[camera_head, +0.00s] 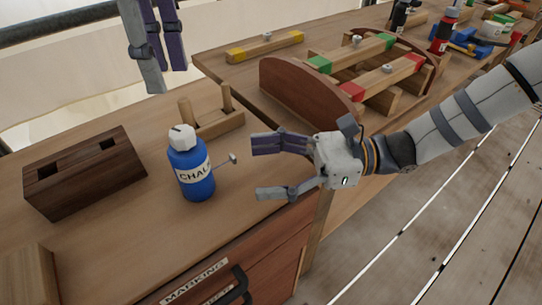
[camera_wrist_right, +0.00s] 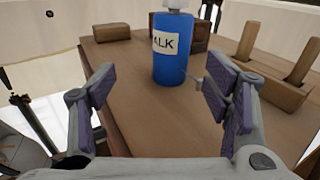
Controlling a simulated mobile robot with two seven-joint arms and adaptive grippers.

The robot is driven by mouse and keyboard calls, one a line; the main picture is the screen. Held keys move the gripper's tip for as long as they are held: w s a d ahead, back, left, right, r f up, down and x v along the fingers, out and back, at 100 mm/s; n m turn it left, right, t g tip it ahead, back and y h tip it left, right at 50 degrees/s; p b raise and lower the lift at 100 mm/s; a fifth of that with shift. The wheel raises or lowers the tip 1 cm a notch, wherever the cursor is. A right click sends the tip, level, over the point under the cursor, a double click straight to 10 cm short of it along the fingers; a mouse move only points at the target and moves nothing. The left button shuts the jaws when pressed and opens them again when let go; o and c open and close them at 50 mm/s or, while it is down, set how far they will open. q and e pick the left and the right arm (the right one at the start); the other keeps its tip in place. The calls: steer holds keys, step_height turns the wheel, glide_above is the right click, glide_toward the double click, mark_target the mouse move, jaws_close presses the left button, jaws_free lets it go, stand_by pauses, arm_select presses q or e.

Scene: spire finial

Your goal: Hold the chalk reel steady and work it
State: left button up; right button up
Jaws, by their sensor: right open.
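The chalk reel (camera_head: 192,172) is a blue bottle shape with a white cap and a "CHALK" label, upright on the wooden bench. A small metal crank (camera_head: 228,160) sticks out from its right side. My right gripper (camera_head: 266,168) is open and empty, to the right of the reel with its fingers pointing at it. In the right wrist view the reel (camera_wrist_right: 170,55) stands beyond the open fingers, its crank close by the right finger. My left gripper (camera_head: 168,80) hangs above and behind the reel, apart from it; its finger spacing is unclear.
A dark wooden block with slots (camera_head: 84,175) stands left of the reel. A pegged wooden rack (camera_head: 215,125) is behind it. A wooden cradle with red and green marked bars (camera_head: 308,95) stands further back right. A drawer labelled "MARKING" (camera_head: 195,282) is below the bench edge.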

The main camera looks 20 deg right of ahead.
mark_target(208, 160)
steer(key=shift+w+d+r+m+t, duration=0.25)
steer(key=shift+w+r+m+t, duration=0.15)
steer(key=shift+w, duration=0.3)
steer(key=x, duration=1.2)
steer(key=shift+s+a+r, duration=0.1)
steer(key=shift+c, duration=0.3)
steer(key=c, duration=1.3)
